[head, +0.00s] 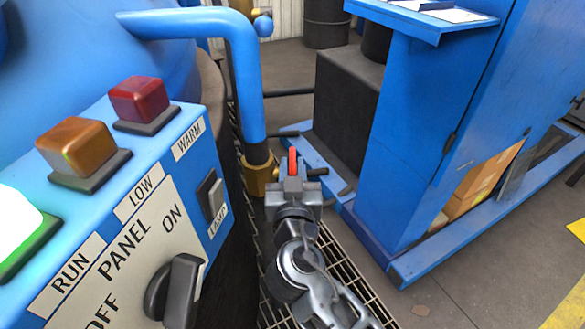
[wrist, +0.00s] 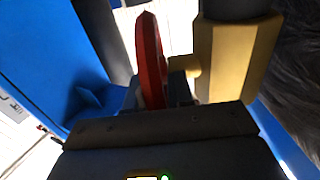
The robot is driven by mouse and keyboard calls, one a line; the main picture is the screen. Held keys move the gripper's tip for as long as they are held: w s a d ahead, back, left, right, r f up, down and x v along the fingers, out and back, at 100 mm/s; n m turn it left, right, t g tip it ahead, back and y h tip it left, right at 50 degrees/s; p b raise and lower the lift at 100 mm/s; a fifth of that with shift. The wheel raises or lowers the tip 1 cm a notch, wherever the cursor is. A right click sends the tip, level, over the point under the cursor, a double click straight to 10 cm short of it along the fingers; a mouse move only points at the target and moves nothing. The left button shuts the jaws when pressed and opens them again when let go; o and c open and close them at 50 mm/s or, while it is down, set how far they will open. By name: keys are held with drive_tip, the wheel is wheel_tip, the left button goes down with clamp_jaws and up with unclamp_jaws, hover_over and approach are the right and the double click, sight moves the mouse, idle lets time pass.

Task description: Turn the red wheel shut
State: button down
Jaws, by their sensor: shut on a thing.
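The red wheel (head: 292,162) shows edge-on in the head view, just beyond my gripper (head: 293,182). It sits beside a brass valve body (head: 260,172) at the foot of a blue pipe. In the wrist view the red wheel (wrist: 151,60) stands upright in the middle, with the brass valve body (wrist: 232,55) and its short stem to its right. My gripper (wrist: 160,108) is shut on the wheel's near rim. The fingertips are mostly hidden behind the gripper body.
A control panel (head: 150,220) with coloured lamps and a dark knob fills the left. The blue pipe (head: 243,80) rises behind the valve. A blue cabinet (head: 425,130) stands to the right. Metal grating (head: 335,262) lies below my arm, with open floor (head: 475,270) at the lower right.

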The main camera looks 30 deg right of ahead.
drive_tip(key=shift+r, duration=0.1)
drive_tip(key=g+p, duration=0.1)
drive_tip(key=p, duration=0.2)
drive_tip(key=shift+r+y, duration=0.3)
drive_tip(key=g+p, duration=0.1)
drive_tip(key=p, duration=0.4)
drive_tip(key=shift+w+r+g+y, duration=0.2)
drive_tip(key=shift+g+y, duration=0.2)
drive_tip(key=g+y+p, duration=0.1)
drive_tip(key=g+p, duration=0.1)
drive_tip(key=p, duration=0.3)
drive_tip(key=shift+w+d+f+p, duration=0.1)
drive_tip(key=shift+w+d+p, duration=0.05)
drive_tip(key=shift+p, duration=0.25)
drive_tip(key=shift+f+g+y+p, duration=0.2)
drive_tip(key=shift+g+y+p, duration=0.2)
drive_tip(key=shift+g+p, duration=0.6)
drive_tip(key=shift+w+f+p, duration=0.1)
drive_tip(key=shift+p, duration=0.5)
drive_tip(key=shift+f, duration=0.15)
